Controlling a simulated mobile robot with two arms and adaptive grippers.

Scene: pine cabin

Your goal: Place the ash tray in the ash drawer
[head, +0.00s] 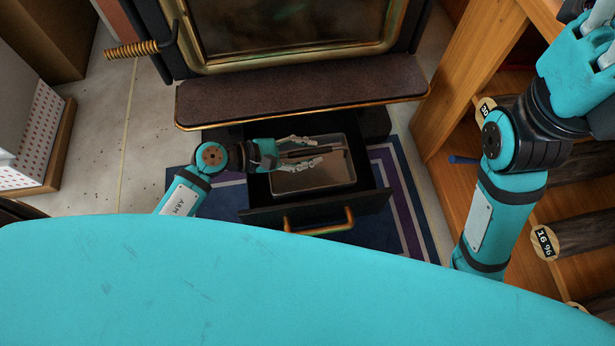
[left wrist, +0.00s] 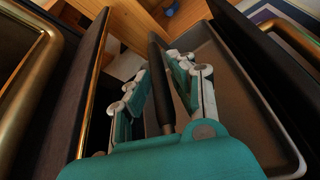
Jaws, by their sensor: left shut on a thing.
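The ash tray (head: 328,179) is a grey rectangular metal pan with a dark bar handle (head: 299,154). In the head view it lies within the outline of the pulled-out black ash drawer (head: 375,200); I cannot tell if it rests on the floor of it. My left gripper (head: 318,152) reaches over the tray from the left, shut on the handle. In the left wrist view the fingers (left wrist: 176,80) flank the dark handle (left wrist: 158,60), and the tray (left wrist: 235,85) extends to the right. My right gripper (head: 604,40) is cut off at the head view's right edge.
The stove's ledge (head: 300,88) overhangs the back of the drawer. A brass handle (head: 318,219) is on the drawer front. A wooden shelf (head: 468,75) with logs stands at right. A striped rug (head: 410,205) lies below the drawer. Open floor (head: 130,130) is at left.

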